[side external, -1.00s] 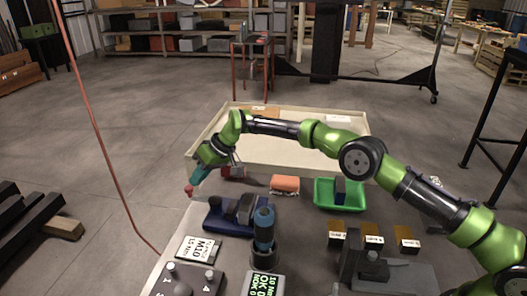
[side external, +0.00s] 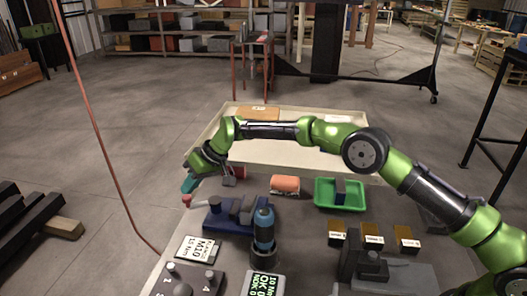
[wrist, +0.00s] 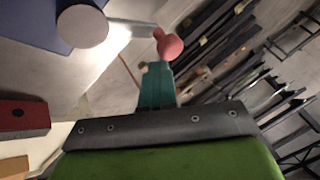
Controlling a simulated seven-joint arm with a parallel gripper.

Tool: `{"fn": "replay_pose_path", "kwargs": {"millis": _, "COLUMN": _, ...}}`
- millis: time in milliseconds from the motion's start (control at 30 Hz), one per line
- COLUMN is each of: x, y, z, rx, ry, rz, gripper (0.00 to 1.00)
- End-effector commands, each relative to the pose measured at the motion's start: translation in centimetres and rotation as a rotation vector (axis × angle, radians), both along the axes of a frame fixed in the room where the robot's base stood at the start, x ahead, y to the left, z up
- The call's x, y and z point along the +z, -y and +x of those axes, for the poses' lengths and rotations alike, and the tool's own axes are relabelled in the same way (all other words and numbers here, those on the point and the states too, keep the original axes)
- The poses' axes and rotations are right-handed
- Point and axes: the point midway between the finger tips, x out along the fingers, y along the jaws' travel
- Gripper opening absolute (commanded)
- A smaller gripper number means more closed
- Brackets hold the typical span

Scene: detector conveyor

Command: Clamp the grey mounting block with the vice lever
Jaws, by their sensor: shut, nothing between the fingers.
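The blue vice (side external: 215,226) stands on the table, with grey parts on top. A grey block (side external: 248,206) sits among them, probably the mounting block; I cannot tell how tightly it is held. The vice lever is a thin rod pointing left, ending in a red knob (side external: 187,198). In the wrist view the red knob (wrist: 169,45) joins by a pale rod to a grey round hub (wrist: 82,26). My gripper (side external: 188,187) is shut and empty, its teal fingertips (wrist: 159,68) right at the knob; I cannot tell whether they touch it.
A blue bottle-shaped tool (side external: 264,228) stands in a dark holder close to the vice. Behind are an orange block (side external: 285,184), a green tray (side external: 352,205) and a red part (side external: 239,172). A label plate (side external: 198,249) and display (side external: 263,286) lie in front.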

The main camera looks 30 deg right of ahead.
Motion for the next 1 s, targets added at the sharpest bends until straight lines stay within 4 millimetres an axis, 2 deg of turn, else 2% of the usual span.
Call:
{"fn": "replay_pose_path", "kwargs": {"millis": 33, "x": 0.0, "y": -0.4, "z": -0.3, "rx": 0.005, "ry": -0.004, "rz": 0.005, "gripper": 0.00}}
{"fn": "replay_pose_path", "kwargs": {"millis": 767, "x": 0.0, "y": -0.4, "z": -0.3, "rx": 0.004, "ry": -0.005, "rz": 0.005, "gripper": 0.00}}
{"fn": "replay_pose_path", "kwargs": {"millis": 867, "x": 0.3, "y": -0.2, "z": -0.4, "rx": 0.003, "ry": -0.005, "rz": 0.005, "gripper": 0.00}}
{"fn": "replay_pose_path", "kwargs": {"millis": 1000, "x": 1.8, "y": 0.9, "z": -0.7, "rx": 0.000, "ry": -0.003, "rz": 0.005, "gripper": 0.00}}
